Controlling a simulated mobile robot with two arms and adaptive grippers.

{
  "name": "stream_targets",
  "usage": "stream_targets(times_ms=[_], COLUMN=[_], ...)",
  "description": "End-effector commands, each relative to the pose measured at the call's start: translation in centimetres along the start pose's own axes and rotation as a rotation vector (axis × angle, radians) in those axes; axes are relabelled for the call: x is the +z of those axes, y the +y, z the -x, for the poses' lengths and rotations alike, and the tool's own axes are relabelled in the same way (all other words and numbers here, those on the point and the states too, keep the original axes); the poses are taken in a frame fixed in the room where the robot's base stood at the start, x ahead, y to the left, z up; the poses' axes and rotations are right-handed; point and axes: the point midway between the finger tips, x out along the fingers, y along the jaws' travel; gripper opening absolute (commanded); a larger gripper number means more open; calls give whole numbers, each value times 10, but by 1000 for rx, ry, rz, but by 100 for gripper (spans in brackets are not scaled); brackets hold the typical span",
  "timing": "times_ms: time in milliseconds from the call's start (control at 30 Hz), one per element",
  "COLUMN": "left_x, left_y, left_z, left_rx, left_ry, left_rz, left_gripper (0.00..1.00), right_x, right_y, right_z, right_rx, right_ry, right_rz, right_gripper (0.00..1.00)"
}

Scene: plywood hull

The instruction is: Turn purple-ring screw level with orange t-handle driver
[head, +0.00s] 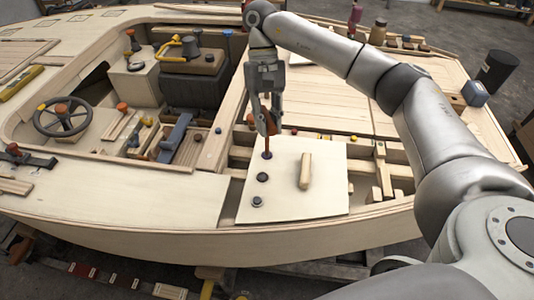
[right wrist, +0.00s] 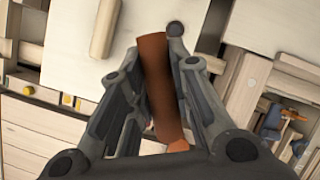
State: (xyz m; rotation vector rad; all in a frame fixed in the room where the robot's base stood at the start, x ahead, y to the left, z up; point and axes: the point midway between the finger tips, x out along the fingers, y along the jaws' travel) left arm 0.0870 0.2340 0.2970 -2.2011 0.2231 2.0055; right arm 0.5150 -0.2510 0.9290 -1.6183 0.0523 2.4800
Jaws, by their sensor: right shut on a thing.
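My right gripper (head: 266,130) is shut on the orange t-handle driver (head: 267,139) above the pale plywood panel (head: 290,200). The driver points down, and its tip appears to meet the purple-ring screw (head: 267,155), the farthest of three dark screws in a row; I cannot tell whether it is seated. In the right wrist view the orange-brown handle (right wrist: 160,85) lies between the two dark fingers. The purple-ring screw's height against the panel is too small to judge. My left gripper is not in view.
A wooden block (head: 305,170) lies on the panel right of the screws. The other two screws (head: 262,178) (head: 257,201) are nearer the hull's edge. Open framing with wooden parts (head: 383,170) lies right of the panel. A steering wheel (head: 62,116) stands at left.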

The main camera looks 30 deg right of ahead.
Motion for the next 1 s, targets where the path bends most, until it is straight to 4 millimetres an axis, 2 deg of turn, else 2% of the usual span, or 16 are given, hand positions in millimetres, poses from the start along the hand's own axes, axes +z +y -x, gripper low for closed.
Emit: stream_targets(times_ms=[233, 600, 1000], left_x=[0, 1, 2], left_y=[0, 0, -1], left_z=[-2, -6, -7], left_rx=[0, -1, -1], left_ry=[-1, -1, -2], left_rz=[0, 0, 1], left_gripper=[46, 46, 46], right_x=[0, -1, -2], right_y=[0, -2, -2], right_z=[-1, -2, -2], right_rx=[-15, -167, -194], right_ry=[2, 27, 32], right_rz=[-33, -376, -434], right_gripper=[0, 0, 0])
